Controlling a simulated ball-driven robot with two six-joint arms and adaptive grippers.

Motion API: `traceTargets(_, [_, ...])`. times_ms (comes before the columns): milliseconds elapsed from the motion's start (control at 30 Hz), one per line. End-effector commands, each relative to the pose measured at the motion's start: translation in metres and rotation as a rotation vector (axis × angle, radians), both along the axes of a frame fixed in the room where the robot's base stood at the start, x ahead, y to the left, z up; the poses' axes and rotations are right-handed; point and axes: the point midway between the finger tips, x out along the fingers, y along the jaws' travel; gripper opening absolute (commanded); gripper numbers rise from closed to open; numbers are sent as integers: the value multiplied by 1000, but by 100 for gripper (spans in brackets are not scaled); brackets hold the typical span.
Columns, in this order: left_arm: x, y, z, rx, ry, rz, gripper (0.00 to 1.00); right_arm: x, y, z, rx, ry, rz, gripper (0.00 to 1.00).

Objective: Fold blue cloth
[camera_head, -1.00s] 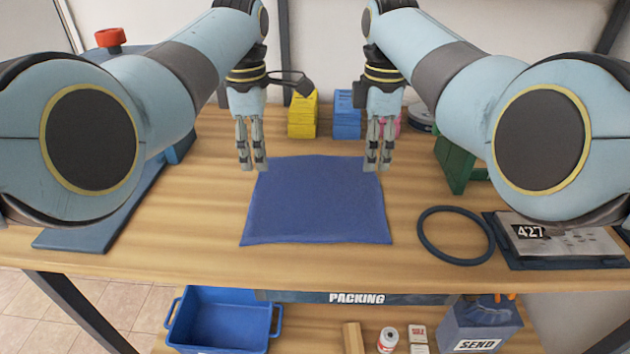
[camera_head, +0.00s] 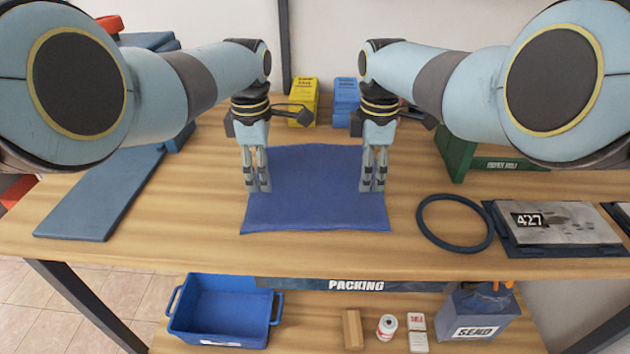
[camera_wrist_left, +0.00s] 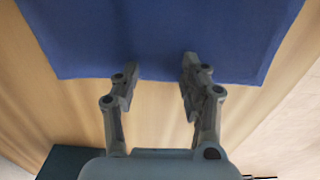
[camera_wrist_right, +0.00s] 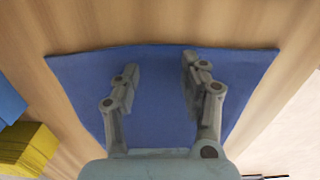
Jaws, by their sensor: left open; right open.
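The blue cloth (camera_head: 315,190) lies flat and unfolded on the wooden table in the head view. My left gripper (camera_head: 257,186) points down, open and empty, at the cloth's left edge. In the left wrist view the cloth (camera_wrist_left: 165,35) fills the top, with its edge near the open fingertips (camera_wrist_left: 157,75). My right gripper (camera_head: 374,186) points down, open and empty, at the cloth's right edge. In the right wrist view the cloth (camera_wrist_right: 155,95) spreads beneath and between the open fingers (camera_wrist_right: 158,72). I cannot tell whether any fingertip touches the cloth.
A dark ring (camera_head: 455,223) and a tray marked 427 (camera_head: 545,222) are to the right. A flat blue-grey board (camera_head: 100,195) lies left. Yellow (camera_head: 303,100) and blue (camera_head: 345,97) boxes and a green stand (camera_head: 456,158) are behind. Bare table surrounds the cloth.

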Motion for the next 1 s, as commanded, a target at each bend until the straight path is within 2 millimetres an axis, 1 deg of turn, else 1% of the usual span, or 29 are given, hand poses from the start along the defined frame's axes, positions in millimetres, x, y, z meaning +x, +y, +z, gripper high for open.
traceTargets(100, [0, 0, -5, 0, 1, 0, 44, 0, 0, -5, 0, 1, 0, 44])
traceTargets(133, [0, 0, -4, 0, 1, 0, 44, 0, 0, -4, 0, 1, 0, 44])
traceTargets(800, [-1, 0, -5, 0, 2, 0, 0, -2, -1, -6, -1, 3, 0, 0])
traceTargets(1000, [-1, 0, -6, 1, 2, 0, 0, -2, -1, -7, -1, 4, 0, 0])
